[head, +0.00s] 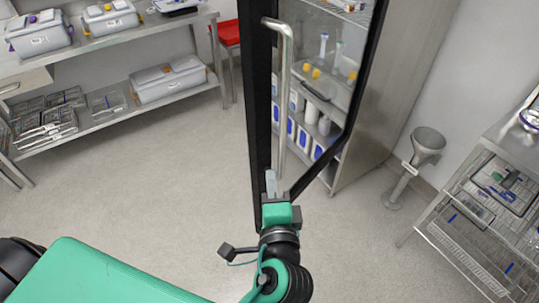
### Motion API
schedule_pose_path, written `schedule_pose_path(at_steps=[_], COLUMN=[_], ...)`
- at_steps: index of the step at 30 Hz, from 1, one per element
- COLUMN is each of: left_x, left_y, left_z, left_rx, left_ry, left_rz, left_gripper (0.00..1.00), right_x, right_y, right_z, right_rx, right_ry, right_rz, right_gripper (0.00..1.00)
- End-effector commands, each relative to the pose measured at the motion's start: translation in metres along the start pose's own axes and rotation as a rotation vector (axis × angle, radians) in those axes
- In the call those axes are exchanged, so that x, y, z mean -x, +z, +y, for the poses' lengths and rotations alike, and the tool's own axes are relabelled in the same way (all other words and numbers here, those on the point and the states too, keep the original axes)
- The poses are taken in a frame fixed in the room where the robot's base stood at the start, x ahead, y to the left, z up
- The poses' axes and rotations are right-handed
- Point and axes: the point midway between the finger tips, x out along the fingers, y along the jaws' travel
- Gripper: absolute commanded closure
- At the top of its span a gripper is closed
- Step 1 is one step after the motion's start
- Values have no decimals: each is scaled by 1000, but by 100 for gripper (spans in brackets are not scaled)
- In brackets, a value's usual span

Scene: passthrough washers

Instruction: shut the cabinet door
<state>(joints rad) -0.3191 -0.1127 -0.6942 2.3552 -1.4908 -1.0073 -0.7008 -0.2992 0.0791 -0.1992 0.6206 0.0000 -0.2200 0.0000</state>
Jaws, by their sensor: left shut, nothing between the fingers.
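The cabinet door (259,90) is a dark-framed glass door that stands open, swung out from the steel cabinet (378,100). Its long vertical steel handle (284,90) is on the side facing right. My left gripper (271,178) is shut and empty. In the picture it overlaps the lower part of the door, near the handle's lower end; I cannot tell whether it touches the door. Shelves inside the cabinet hold bottles and boxes. My right gripper is not in view.
A steel pedestal bin (428,146) stands right of the cabinet. A wire-shelf table (465,226) is at the right. The floor (150,180) at centre left is clear.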

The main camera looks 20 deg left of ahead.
Motion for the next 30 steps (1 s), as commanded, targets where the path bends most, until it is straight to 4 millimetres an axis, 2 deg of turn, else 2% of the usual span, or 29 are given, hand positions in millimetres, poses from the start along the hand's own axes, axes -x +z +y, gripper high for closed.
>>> schedule_pose_path(at_steps=[5,12,18,30], left_x=[-21,-66,-91,-98], left_y=[0,0,0,0], left_z=[-5,-5,-3,0], left_rx=[-2,-2,-1,1], left_ry=[-5,-4,-3,-1], left_rz=[-2,0,1,2], left_gripper=[100,100,100,100], right_x=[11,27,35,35], right_y=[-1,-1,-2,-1], right_z=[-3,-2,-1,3], right_rx=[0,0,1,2], right_ry=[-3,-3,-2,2], right_rz=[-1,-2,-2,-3], right_gripper=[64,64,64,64])
